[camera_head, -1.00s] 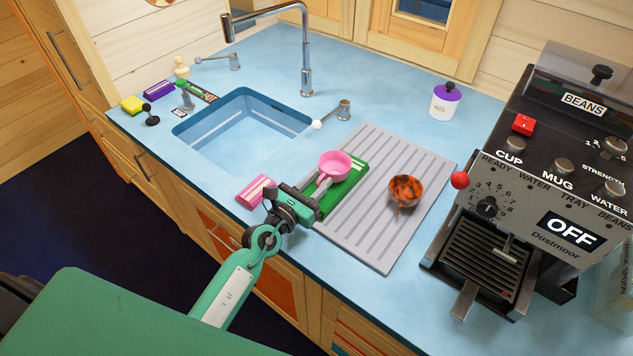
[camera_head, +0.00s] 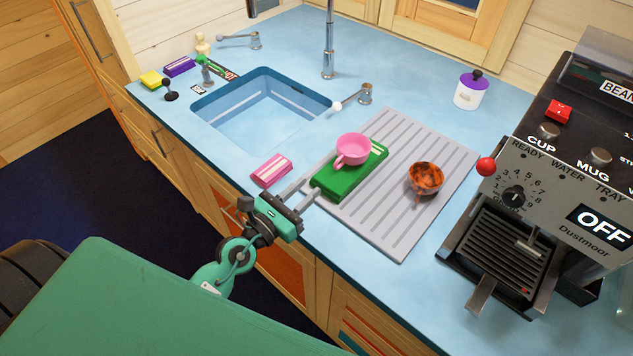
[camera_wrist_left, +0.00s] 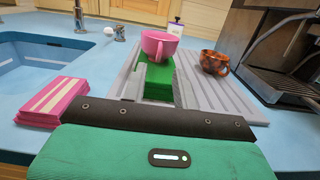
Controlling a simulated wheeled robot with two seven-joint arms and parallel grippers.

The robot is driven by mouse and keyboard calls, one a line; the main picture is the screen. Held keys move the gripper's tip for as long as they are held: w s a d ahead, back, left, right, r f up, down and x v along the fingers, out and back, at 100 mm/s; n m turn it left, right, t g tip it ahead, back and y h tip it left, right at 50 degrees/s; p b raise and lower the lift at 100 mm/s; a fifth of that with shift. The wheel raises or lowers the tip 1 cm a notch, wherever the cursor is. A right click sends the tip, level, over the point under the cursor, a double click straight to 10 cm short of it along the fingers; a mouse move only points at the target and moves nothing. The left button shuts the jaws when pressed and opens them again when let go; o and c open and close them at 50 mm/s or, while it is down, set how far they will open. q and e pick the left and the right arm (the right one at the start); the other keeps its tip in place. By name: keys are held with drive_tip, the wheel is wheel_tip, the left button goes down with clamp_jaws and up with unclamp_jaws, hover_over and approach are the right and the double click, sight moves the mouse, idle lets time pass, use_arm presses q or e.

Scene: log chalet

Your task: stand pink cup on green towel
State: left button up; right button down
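The pink cup (camera_head: 352,148) stands upright on the folded green towel (camera_head: 340,182), its handle toward the front left. The towel lies on the grey ribbed drainboard. In the left wrist view the cup (camera_wrist_left: 160,45) rests on the towel (camera_wrist_left: 182,90) ahead of my fingers. My left gripper (camera_head: 311,187) is open and empty, just in front of the towel's near left end and apart from the cup. My right gripper is not in view.
A brown mottled cup (camera_head: 426,178) stands on the drainboard (camera_head: 395,235) to the right. A pink-and-white folded cloth (camera_head: 271,170) lies left of the towel. The sink (camera_head: 262,108) is behind it, the coffee machine (camera_head: 545,200) at right, and a white jar (camera_head: 469,93) at the back.

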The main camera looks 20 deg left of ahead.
use_arm(q)
drive_tip(key=shift+v, duration=0.85)
